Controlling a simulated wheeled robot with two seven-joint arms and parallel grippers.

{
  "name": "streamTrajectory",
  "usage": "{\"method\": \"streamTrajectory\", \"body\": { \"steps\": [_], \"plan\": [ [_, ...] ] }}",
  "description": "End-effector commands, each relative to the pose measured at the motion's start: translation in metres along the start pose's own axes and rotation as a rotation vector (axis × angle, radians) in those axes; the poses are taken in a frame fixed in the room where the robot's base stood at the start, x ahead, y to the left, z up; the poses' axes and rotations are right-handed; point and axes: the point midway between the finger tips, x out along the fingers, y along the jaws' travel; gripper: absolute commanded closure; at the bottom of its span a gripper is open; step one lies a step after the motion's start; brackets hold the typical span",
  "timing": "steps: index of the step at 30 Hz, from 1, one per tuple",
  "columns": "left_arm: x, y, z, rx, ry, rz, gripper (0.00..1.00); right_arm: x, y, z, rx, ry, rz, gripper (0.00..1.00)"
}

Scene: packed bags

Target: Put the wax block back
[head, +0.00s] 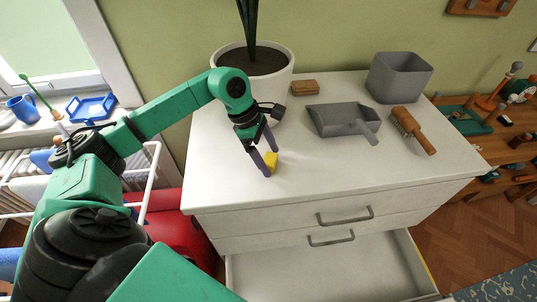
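A small yellow block (272,161), which I take to be the wax block, is at the left part of the white dresser top (330,178). My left gripper (270,163) reaches down to it from above. Its two fingers are apart, with the block between or just behind their tips. A finger hides part of the block. I cannot tell whether the fingers press on it, or whether it touches the top. My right gripper is not in view.
An open, empty-looking drawer (330,272) juts out below. On the dresser are a potted plant (270,62), brown blocks (305,87), a grey scoop (342,119), a grey bin (398,78) and a wooden-handled brush (412,130). The dresser's front middle is clear.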

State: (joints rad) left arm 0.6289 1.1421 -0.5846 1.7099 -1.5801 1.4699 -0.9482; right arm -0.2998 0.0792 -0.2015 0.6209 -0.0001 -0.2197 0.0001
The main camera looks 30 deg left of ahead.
Motion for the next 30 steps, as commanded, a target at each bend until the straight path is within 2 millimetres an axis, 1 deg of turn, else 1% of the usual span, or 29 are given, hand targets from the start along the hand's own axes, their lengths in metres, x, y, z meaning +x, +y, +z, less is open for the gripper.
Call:
{"method": "streamTrajectory", "body": {
  "steps": [5, 7, 9, 11, 13, 18, 22, 25, 30],
  "plan": [
    [-0.001, 0.0, 0.0, 0.0, 0.0, 0.0, 0.09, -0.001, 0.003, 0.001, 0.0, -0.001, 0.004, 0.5],
    [-0.005, 0.0, 0.002, 0.0, 0.0, 0.0, 0.09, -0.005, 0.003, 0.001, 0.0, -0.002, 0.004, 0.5],
    [-0.009, 0.001, 0.0, 0.0, 0.0, 0.003, 0.09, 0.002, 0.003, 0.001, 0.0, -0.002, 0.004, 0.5],
    [-0.018, 0.001, 0.0, 0.0, 0.0, 0.005, 0.09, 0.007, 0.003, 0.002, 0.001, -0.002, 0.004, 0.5],
    [-0.033, 0.001, 0.0, 0.0, 0.0, 0.006, 0.09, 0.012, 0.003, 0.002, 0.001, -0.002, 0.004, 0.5],
    [-0.08, 0.001, 0.0, 0.001, -0.002, 0.007, 0.09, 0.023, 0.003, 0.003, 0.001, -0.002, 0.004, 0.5],
    [-0.109, 0.001, 0.001, 0.0, -0.002, 0.005, 0.09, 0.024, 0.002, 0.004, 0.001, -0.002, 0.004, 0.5],
    [-0.12, 0.0, 0.001, 0.0, -0.001, 0.002, 0.09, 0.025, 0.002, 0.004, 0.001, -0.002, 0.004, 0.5],
    [-0.123, 0.0, 0.001, 0.0, 0.0, -0.001, 0.09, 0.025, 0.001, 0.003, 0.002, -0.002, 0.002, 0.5]
  ]
}}
